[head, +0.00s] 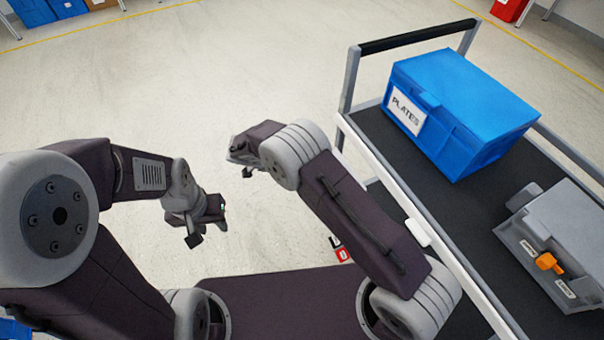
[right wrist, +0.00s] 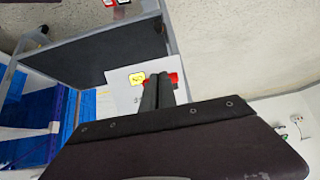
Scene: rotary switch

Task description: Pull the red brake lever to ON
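No red brake lever can be clearly made out. In the head view a small red-and-white item (head: 341,250) shows low beside the cart, partly hidden by my right arm. In the right wrist view a red patch (right wrist: 174,77) on a white surface is partly covered by my right gripper's fingers; I cannot tell if it is the lever. My right gripper (right wrist: 158,86) has its two dark fingers side by side with no visible gap, holding nothing visible. My left gripper (head: 207,233) hangs over the floor with its fingers apart, empty.
A cart (head: 372,170) with a dark top stands at the right. It carries a blue PLATES crate (head: 478,75) and a grey box (head: 570,225) with an orange knob (head: 547,262). A yellow label (right wrist: 137,79) is near the red patch. Floor behind my arms is open.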

